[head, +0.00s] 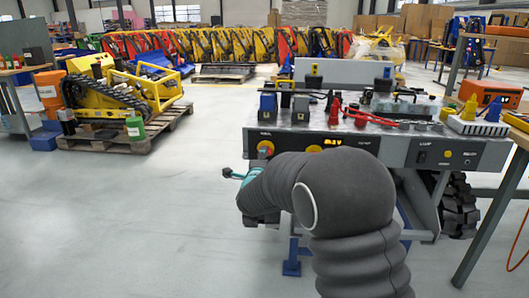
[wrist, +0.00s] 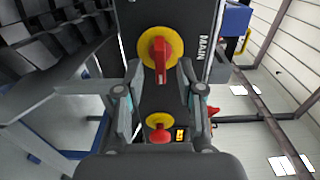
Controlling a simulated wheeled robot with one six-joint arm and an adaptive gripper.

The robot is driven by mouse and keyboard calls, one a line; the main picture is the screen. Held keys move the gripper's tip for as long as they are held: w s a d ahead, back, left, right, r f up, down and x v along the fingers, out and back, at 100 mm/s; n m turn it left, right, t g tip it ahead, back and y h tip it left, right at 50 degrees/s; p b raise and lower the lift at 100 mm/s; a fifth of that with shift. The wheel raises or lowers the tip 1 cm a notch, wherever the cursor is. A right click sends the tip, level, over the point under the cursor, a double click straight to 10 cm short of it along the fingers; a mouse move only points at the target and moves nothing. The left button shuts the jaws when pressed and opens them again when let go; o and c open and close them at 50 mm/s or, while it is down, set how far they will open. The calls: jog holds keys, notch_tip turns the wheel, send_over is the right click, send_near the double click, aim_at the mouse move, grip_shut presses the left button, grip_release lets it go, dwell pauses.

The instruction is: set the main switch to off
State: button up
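The main switch, a red bar handle on a yellow disc, shows in the wrist view (wrist: 160,52) beside the label MAIN. Its handle lies along the length of the dark panel. In the head view the switch (head: 265,149) is at the panel's left end. My gripper (wrist: 161,72) is open in the wrist view, with one finger on each side of the handle and visible gaps; I see no contact. In the head view my gripper (head: 241,174) is below and left of the switch, partly hidden by my arm.
A second red and yellow knob (wrist: 158,127) and a lit yellow display (wrist: 180,135) sit further along the panel, between the fingers' bases. Red pliers (head: 365,117) and other tools lie on the carrier's top. A loaded pallet (head: 124,142) stands left; the floor between is clear.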

jog(key=shift+w, duration=1.6)
grip_shut()
